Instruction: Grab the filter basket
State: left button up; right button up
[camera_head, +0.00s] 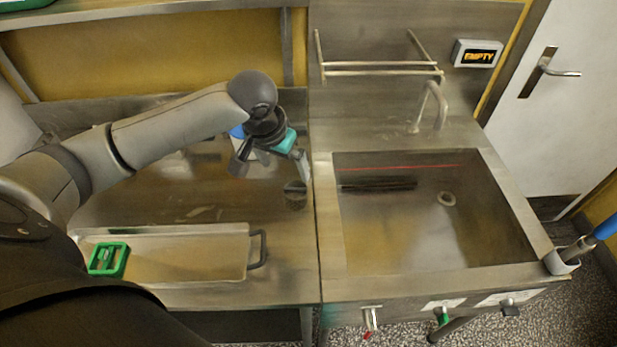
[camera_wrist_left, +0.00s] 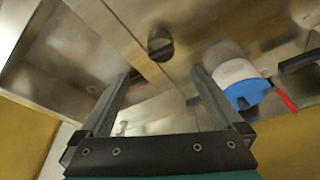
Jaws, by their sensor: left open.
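A small dark cylinder with a mesh-like side, which looks like the filter basket (camera_head: 295,196), stands on the steel counter close to the seam with the sink unit. In the left wrist view the dark round basket (camera_wrist_left: 160,45) lies beyond the fingertips, roughly centred between them. My left gripper (camera_head: 272,168) is open and empty, above and slightly left of the basket in the head view. Its two fingers spread apart in the left wrist view (camera_wrist_left: 163,75). The basket is apart from both fingers. My right gripper is not in view.
A steel tray (camera_head: 190,235) with a black handle holds a green item (camera_head: 109,259). A white and blue container (camera_wrist_left: 243,80) with a red part sits beside the gripper. The sink basin (camera_head: 410,225) is at right, with a tap (camera_head: 438,100) behind it.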

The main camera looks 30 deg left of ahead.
pick_arm(q)
jog(key=b, duration=0.1)
send_over(295, 190)
jog(key=s, duration=0.2)
notch_tip(295, 190, down, 6)
jog(key=x, duration=0.2)
jog(key=shift+d+f+b, duration=0.1)
jog(key=shift+f+b, duration=0.2)
jog(key=shift+f, duration=0.55)
jog(key=shift+w+f, duration=0.2)
jog(key=shift+f, duration=0.05)
jog(key=shift+b+x, duration=0.6)
jog(key=shift+x, duration=1.65)
jog(key=shift+w, duration=0.1)
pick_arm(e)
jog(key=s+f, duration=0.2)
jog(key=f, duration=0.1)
